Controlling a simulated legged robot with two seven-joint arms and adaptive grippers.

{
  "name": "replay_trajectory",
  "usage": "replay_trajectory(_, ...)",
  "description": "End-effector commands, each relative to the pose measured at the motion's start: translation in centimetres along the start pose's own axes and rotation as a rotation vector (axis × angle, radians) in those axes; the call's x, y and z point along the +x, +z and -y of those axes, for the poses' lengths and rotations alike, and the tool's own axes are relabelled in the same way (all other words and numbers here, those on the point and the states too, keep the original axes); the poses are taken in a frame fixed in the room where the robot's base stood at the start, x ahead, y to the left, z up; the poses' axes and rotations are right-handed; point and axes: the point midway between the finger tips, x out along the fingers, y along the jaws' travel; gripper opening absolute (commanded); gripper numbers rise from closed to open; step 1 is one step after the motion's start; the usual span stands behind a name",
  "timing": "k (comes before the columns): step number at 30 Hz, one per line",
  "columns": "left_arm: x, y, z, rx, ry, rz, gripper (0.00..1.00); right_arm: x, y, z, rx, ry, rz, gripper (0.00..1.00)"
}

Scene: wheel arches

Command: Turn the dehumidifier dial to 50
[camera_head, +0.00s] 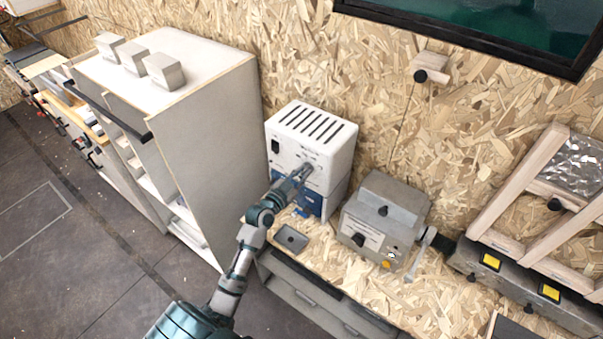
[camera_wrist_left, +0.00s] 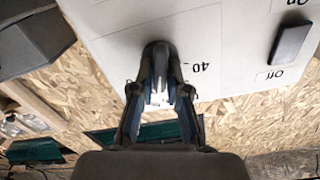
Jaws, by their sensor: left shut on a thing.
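The dehumidifier (camera_head: 312,142) is a white box with slots in its top, standing on the bench against the chipboard wall. My left gripper (camera_head: 301,172) reaches its front face and covers the dial in the head view. In the left wrist view my left gripper (camera_wrist_left: 159,88) is shut on the dark dial (camera_wrist_left: 158,54), with a finger on each side. The printed mark 40 (camera_wrist_left: 199,68) shows upside down beside the dial. Other scale marks and the dial's pointer are hidden or unclear. My right gripper is not in view.
A black rocker switch (camera_wrist_left: 290,43) with On and Off labels is on the same white face. A grey box with knobs (camera_head: 384,217) stands close on the right. A tall white cabinet (camera_head: 212,150) stands on the left.

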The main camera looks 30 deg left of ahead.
Motion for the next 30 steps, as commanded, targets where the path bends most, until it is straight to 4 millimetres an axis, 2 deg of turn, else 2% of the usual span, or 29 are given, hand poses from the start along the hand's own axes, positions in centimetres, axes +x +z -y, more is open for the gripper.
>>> replay_trajectory(15,0.0,-0.1,0.4,-0.349,-0.002,0.001,0.00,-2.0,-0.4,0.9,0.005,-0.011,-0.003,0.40)
replay_trajectory(30,0.0,0.0,0.7,-0.629,-0.005,-0.002,0.00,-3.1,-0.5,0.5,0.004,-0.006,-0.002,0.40)
